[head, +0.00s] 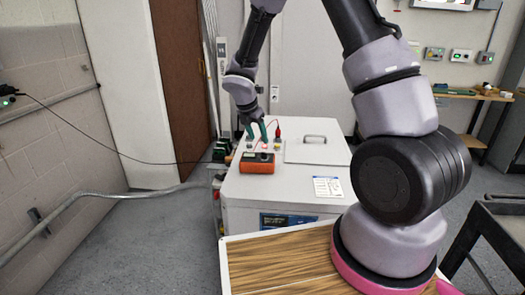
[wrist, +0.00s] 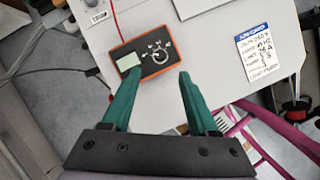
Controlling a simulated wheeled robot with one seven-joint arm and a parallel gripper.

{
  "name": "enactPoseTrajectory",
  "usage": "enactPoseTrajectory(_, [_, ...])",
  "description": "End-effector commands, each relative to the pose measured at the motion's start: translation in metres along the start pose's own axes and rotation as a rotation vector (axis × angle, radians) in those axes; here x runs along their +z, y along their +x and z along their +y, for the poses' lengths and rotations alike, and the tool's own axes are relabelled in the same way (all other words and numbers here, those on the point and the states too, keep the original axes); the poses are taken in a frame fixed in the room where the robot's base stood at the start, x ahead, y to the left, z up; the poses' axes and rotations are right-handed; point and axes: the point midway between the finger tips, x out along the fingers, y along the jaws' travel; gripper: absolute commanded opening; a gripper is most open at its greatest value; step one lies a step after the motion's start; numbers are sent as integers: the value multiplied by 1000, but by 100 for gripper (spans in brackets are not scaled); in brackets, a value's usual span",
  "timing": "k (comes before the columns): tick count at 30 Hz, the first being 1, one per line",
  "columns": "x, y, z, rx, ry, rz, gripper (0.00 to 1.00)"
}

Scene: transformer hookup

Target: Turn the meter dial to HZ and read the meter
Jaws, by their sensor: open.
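The orange meter (head: 257,163) lies on top of the white cabinet in the head view. In the wrist view the meter (wrist: 146,55) shows a dark face with a pale blank-looking screen (wrist: 129,62) and a round dial (wrist: 159,56) with small white marks around it. The marks are too small to read. My gripper (head: 258,134) is above the meter. In the wrist view its green fingers (wrist: 159,75) are spread and empty, with the meter beyond and between their tips. The left fingertip overlaps the meter's lower edge in the picture.
The white cabinet (head: 318,187) has a lid with a handle (head: 314,138), a red plug (head: 277,133) and a label card (wrist: 266,54). A red lead (wrist: 116,20) runs up from the meter. A wooden-topped surface (head: 285,265) is in front.

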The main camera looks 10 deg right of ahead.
Motion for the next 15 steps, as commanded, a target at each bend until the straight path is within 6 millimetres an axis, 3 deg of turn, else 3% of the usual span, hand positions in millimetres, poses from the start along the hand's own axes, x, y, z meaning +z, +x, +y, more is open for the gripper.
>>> enactPoseTrajectory(9, [-1,60,-1,-3,1,1,60])
enactPoseTrajectory(15, [-1,81,-1,-2,2,1,60])
